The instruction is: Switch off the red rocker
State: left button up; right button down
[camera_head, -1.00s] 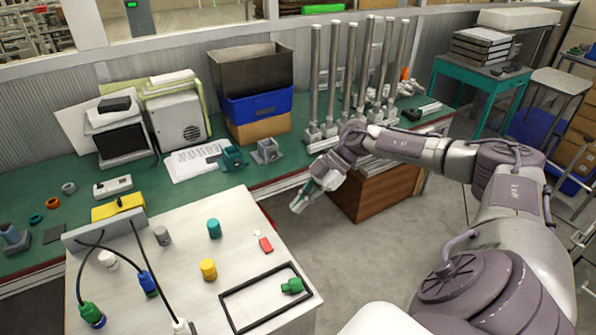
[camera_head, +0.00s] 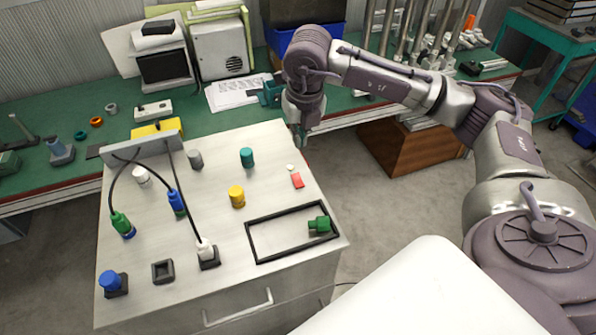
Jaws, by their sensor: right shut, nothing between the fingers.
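The red rocker (camera_head: 297,181) is a small red piece on the right part of the light panel top (camera_head: 215,215), with a small white round spot (camera_head: 290,167) just behind it. I cannot tell its switch position. My right gripper (camera_head: 301,138) points down near the panel's back right edge, behind the rocker and apart from it. It is shut and empty; its fingertips are small in the picture. My left gripper is not in view.
A green plug (camera_head: 320,224) lies in a black frame (camera_head: 252,240) in front of the rocker. Yellow (camera_head: 237,197) and teal (camera_head: 247,157) knobs stand to its left. Corded plugs fill the left side. A green workbench (camera_head: 215,112) runs behind.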

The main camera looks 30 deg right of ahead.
aim_at(296, 176)
jog(key=shift+f, duration=0.1)
jog(key=f+p, duration=0.1)
jog(key=f, duration=0.3)
jog(key=w+f+p, duration=0.1)
jog(key=f+p, duration=0.1)
jog(key=f, duration=0.3)
jog(key=w+f+p, duration=0.1)
jog(key=f+p, duration=0.1)
jog(key=f, duration=0.2)
jog(key=shift+w+d+f, duration=0.2)
jog(key=shift+d+f, duration=0.1)
jog(key=shift+f, duration=0.05)
jog(key=shift+f, duration=0.1)
